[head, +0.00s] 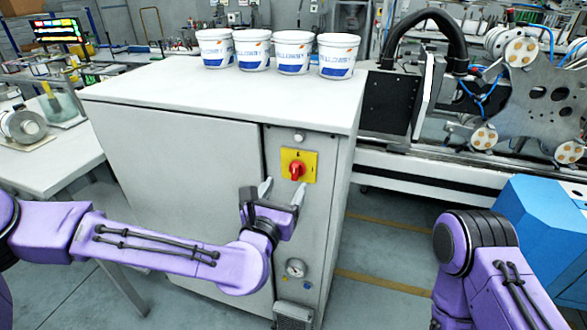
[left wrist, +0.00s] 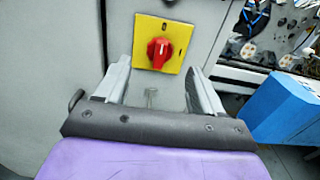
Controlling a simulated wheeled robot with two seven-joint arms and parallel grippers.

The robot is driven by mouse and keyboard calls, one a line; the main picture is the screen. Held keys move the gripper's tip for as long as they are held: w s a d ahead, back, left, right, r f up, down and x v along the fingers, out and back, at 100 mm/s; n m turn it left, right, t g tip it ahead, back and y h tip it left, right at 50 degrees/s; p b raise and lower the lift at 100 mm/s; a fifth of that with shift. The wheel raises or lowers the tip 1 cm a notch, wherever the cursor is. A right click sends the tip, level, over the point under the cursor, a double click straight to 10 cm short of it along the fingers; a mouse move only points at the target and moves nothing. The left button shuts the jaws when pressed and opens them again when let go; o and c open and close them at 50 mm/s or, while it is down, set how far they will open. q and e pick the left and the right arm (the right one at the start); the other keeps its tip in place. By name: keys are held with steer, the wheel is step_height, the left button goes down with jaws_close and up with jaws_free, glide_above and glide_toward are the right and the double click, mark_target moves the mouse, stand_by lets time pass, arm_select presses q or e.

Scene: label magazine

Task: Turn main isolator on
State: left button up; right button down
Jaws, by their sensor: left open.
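The main isolator is a red rotary knob (head: 296,170) on a yellow square plate (head: 309,160), on the narrow right-hand panel of a grey cabinet (head: 180,140). In the left wrist view the red knob (left wrist: 159,52) sits on its yellow plate (left wrist: 143,30), just beyond and above the fingertips. My left gripper (head: 283,190) is open and empty, just below the plate and in front of the panel. In the left wrist view its two fingers (left wrist: 158,80) stand apart on either side below the knob, not touching it. My right gripper is out of view; only its purple arm shows.
Several white tubs (head: 292,52) stand on the cabinet top. A table (head: 50,160) stands at left, a machine with a black hose (head: 430,30) and a blue box (head: 540,235) at right. Floor right of the cabinet is clear.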

mark_target(294, 173)
arm_select(q)
steer(key=p+x, duration=0.1)
steer(key=x, duration=0.6)
steer(key=shift+f, duration=0.15)
steer(key=shift+c, duration=0.3)
steer(key=c, duration=1)
steer(key=shift+o, duration=0.2)
